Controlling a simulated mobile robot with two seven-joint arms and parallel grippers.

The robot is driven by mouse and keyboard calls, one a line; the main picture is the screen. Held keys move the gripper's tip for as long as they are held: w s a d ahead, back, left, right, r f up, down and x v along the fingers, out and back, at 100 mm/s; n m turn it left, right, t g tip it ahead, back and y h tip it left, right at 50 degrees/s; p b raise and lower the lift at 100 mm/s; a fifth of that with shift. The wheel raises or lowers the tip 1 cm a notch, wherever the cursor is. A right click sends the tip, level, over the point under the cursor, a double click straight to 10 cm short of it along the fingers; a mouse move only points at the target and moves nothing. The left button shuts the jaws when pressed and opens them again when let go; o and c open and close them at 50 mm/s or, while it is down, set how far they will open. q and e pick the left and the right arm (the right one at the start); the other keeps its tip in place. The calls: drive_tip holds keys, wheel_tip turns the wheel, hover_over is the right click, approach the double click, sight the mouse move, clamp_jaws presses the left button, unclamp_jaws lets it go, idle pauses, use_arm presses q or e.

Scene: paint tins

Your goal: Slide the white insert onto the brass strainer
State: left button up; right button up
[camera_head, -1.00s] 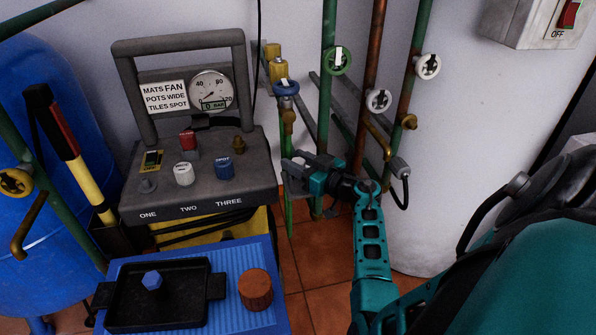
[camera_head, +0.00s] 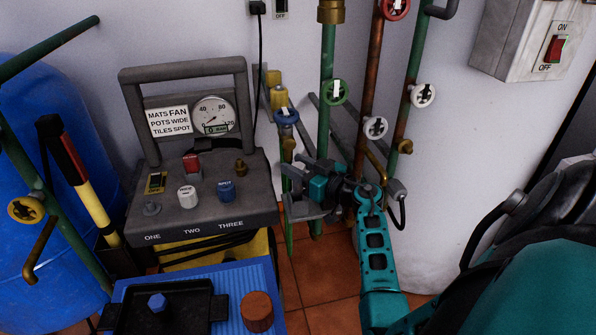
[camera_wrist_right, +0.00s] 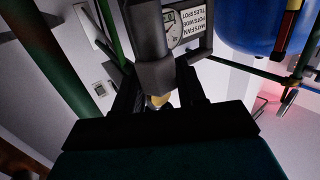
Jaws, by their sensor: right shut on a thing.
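My right gripper (camera_head: 302,188) is in front of the pipes, right of the grey console, its fingers pointing left. It is just below a brass fitting (camera_head: 288,148) under a blue-handled valve (camera_head: 286,116); I cannot tell whether they touch. In the right wrist view a small pale yellow piece (camera_wrist_right: 159,100) shows between the dark fingers, partly behind a grey block (camera_wrist_right: 155,75). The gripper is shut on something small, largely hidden. I cannot make out the white insert clearly, nor be sure which brass part is the strainer. My left gripper is not in view.
The grey console (camera_head: 200,215) has a gauge (camera_head: 212,115) and knobs. A blue ribbed surface (camera_head: 245,285) below carries a black tray (camera_head: 190,310) and a rust-brown cylinder (camera_head: 257,311). Green and copper pipes with valve handles stand close behind my right gripper. Tiled floor lies below.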

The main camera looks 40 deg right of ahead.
drive_tip(key=s+d+p, duration=0.1)
drive_tip(key=s+p, duration=0.3)
drive_tip(key=s, duration=1.4)
drive_tip(key=shift+d+r, duration=0.3)
drive_tip(key=shift+r, duration=0.15)
drive_tip(key=o, duration=0.6)
drive_tip(key=shift+c, duration=0.2)
drive_tip(key=c, duration=0.4)
